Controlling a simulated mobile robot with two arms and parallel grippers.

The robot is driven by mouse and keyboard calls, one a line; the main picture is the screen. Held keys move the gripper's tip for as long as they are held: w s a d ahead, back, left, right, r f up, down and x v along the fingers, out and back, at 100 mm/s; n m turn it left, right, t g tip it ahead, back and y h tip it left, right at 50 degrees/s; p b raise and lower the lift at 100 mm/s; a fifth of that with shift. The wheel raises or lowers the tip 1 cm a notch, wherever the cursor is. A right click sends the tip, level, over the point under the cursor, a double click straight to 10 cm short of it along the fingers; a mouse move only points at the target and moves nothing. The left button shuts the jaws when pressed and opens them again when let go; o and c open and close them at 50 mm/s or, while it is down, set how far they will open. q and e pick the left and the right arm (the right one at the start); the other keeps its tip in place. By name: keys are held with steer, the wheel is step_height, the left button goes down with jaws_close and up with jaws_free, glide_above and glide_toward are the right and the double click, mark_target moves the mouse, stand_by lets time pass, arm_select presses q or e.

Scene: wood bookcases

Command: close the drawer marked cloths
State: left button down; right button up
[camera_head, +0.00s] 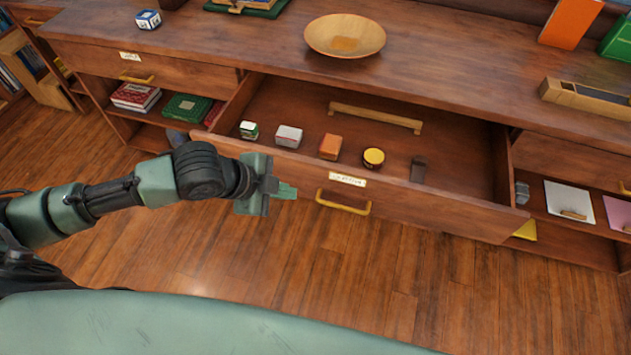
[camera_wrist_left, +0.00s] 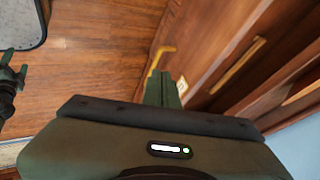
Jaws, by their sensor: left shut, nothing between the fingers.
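A wide wooden drawer (camera_head: 430,204) in the middle of the cabinet stands pulled out. Its front carries a small white label (camera_head: 348,180), whose writing is too small to read, and a yellow handle (camera_head: 343,203). My left gripper (camera_head: 287,191) is shut and empty, in front of the drawer front and left of the handle. In the left wrist view its fingers (camera_wrist_left: 164,92) point toward the drawer, with the handle (camera_wrist_left: 158,60) just beyond them. Contact cannot be told. My right gripper (camera_wrist_left: 10,80) seems to show at the left edge there; its jaws are unclear.
Inside the drawer are several small boxes, a yellow round tin (camera_head: 373,158), a dark block (camera_head: 418,170) and a wooden bar (camera_head: 376,117). A wooden bowl (camera_head: 345,36) stands on the cabinet top. Another labelled drawer (camera_head: 150,70) at left is shut. The floor in front is clear.

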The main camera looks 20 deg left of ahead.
arm_select(q)
glide_toward(325, 186)
step_height(325, 186, down, 4)
steer(key=s+d, duration=0.2)
steer(key=w, duration=0.4)
steer(key=shift+a, duration=0.15)
arm_select(e)
steer(key=shift+w+d+f, duration=0.2)
steer(key=shift+f, duration=0.05)
steer(key=shift+a, duration=0.3)
arm_select(q)
steer(key=shift+w, duration=0.1)
